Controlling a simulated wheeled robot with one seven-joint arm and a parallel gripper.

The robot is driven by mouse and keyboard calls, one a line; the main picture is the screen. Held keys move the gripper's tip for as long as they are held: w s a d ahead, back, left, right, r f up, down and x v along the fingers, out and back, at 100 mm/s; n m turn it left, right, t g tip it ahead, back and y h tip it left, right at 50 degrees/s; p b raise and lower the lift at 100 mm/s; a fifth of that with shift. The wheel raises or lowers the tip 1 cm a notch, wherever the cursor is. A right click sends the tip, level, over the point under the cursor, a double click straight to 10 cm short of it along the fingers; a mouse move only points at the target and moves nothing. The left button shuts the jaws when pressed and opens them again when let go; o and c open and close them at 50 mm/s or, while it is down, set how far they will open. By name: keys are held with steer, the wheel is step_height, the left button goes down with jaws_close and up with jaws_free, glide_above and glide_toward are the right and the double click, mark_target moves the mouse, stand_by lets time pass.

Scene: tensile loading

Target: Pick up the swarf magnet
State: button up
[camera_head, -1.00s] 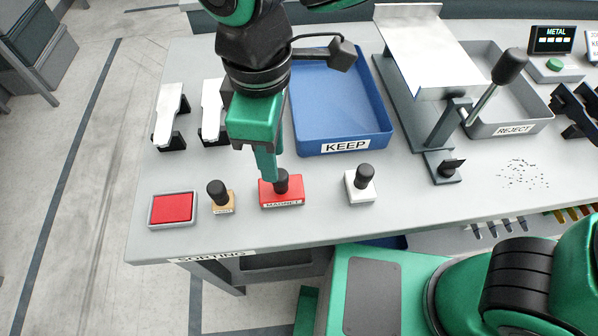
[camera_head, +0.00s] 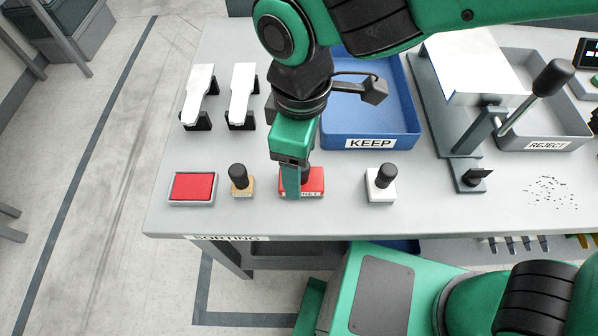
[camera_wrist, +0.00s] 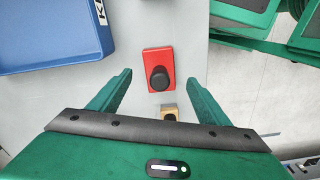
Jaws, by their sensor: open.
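The swarf magnet is a red block with a black knob and a label partly reading "MAGNET" (camera_head: 316,181). It sits upright on the table near the front edge. My gripper (camera_head: 297,190) is low over it in the head view, and one green finger hides part of the block and label. In the wrist view the red magnet (camera_wrist: 158,68) lies ahead of the two spread fingers, roughly centred between their lines. The fingers of my gripper (camera_wrist: 156,88) are open and empty. I cannot tell whether a finger touches the block.
A tan block with a black knob (camera_head: 240,181) stands left of the magnet, a white one (camera_head: 381,184) right. A red pad (camera_head: 193,187) is further left. The blue KEEP tray (camera_head: 372,143) is behind, with the grey REJECT tray (camera_head: 548,145) and a lever press (camera_head: 480,140) rightward.

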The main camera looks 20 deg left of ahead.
mark_target(302, 178)
steer(key=shift+d+f, duration=0.1)
steer(key=shift+f, duration=2.6)
steer(key=c, duration=1.4)
